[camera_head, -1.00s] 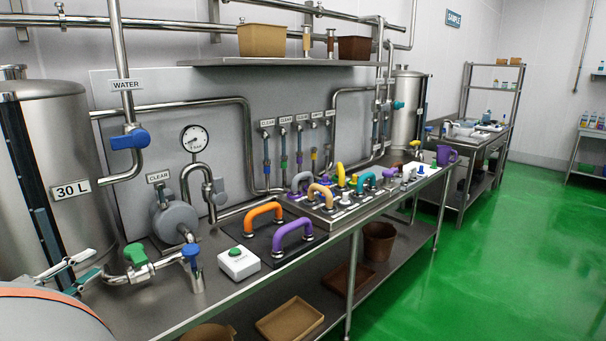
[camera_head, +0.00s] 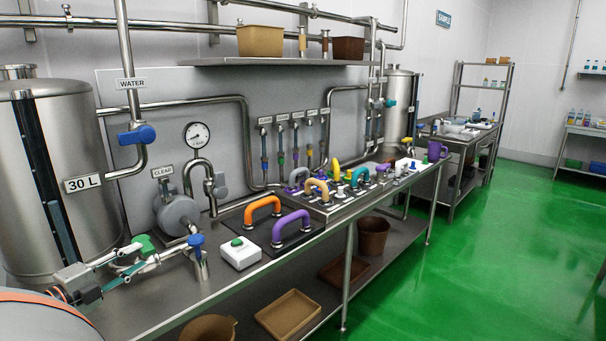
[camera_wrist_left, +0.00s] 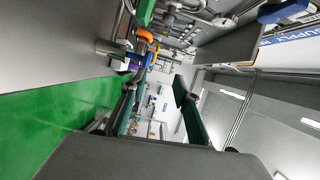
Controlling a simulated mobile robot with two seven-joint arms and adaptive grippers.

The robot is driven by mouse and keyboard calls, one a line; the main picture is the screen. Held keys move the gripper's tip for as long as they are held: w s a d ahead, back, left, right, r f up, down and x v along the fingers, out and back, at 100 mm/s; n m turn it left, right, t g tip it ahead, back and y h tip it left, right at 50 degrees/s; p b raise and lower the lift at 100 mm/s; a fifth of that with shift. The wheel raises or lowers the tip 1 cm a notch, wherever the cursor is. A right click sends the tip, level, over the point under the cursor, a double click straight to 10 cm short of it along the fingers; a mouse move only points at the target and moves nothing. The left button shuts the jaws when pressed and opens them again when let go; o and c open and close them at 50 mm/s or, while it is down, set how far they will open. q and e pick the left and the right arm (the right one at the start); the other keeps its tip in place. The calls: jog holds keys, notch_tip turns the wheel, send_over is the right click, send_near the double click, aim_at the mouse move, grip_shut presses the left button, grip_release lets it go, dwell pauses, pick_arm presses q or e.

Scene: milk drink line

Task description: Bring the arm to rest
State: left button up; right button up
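My left gripper (camera_head: 140,262) comes in from the lower left in the camera_head view, over the left end of the steel bench (camera_head: 160,310). Its teal-padded fingers are spread and nothing is between them. They overlap the pipe with the green valve handle (camera_head: 144,246) and the blue tap handle (camera_head: 196,241); I cannot tell whether they touch it. In the left wrist view the two fingers (camera_wrist_left: 158,108) also stand apart and empty. My right gripper is not in view.
The 30 L tank (camera_head: 60,180) stands at the left. A white box with a green button (camera_head: 240,252), an orange handle (camera_head: 263,207) and a purple handle (camera_head: 292,228) are on the bench. A shelf (camera_head: 280,63) hangs above. The green floor (camera_head: 480,260) at right is clear.

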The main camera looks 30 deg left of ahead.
pick_arm(q)
jog(key=w+d+f+n, duration=0.1)
jog(key=d+f, duration=0.2)
jog(key=f, duration=0.2)
jog(key=w+d+f+n+g, duration=0.1)
jog(key=w+d+f, duration=0.1)
jog(key=d+f, duration=0.2)
jog(key=w+d+f+n+g, duration=0.1)
jog(key=d+f, duration=0.3)
jog(key=f, duration=0.2)
jog(key=shift+w+n+h, duration=0.25)
jog(key=shift+n+h, duration=0.05)
jog(key=shift+h, duration=0.1)
jog(key=s+d+f+n+g+h, duration=0.1)
jog(key=s+d+f+g+h, duration=0.15)
jog(key=d+f, duration=1)
jog(key=s+d+f+n+g+h, duration=0.1)
jog(key=d+f+n+g+h, duration=0.15)
jog(key=d+f, duration=0.95)
jog(key=d+r+n, duration=0.2)
jog(key=d, duration=0.6)
jog(key=d+r+n, duration=0.2)
jog(key=d+r, duration=0.1)
jog(key=d, duration=0.6)
jog(key=shift+w+r+t+y, duration=0.15)
jog(key=shift+r+t+y, duration=0.2)
jog(key=shift+t+y, duration=0.05)
jog(key=shift+w, duration=0.15)
jog(key=shift+c, duration=0.5)
